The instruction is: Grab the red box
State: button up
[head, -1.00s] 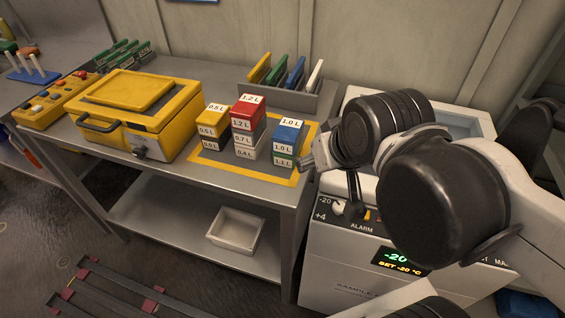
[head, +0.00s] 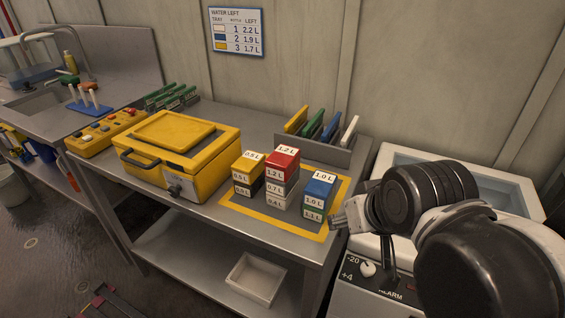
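The red box (head: 282,161), labelled 1.2 L, is on top of the middle stack, above a grey box marked 0.7 L and a white one marked 0.4 L. A yellow box (head: 248,164) marked 0.5 L tops the stack to its left. A blue box (head: 320,188) marked 1.0 L tops the stack to its right, above a green 1.1 L box. My gripper (head: 337,221) is right of the stacks, near the table's right edge, apart from the red box. Its fingers are small and partly hidden, so their opening is unclear.
The stacks stand inside a yellow outline (head: 262,224) on the metal table. A yellow lidded case (head: 181,150) stands left. A rack (head: 316,146) with coloured plates stands behind. A white freezer (head: 371,294) is at right. A wall sign (head: 236,32) lists water left.

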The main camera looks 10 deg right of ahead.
dwell(0.3)
jog(key=o, duration=1.4)
jog(key=shift+c, duration=0.2)
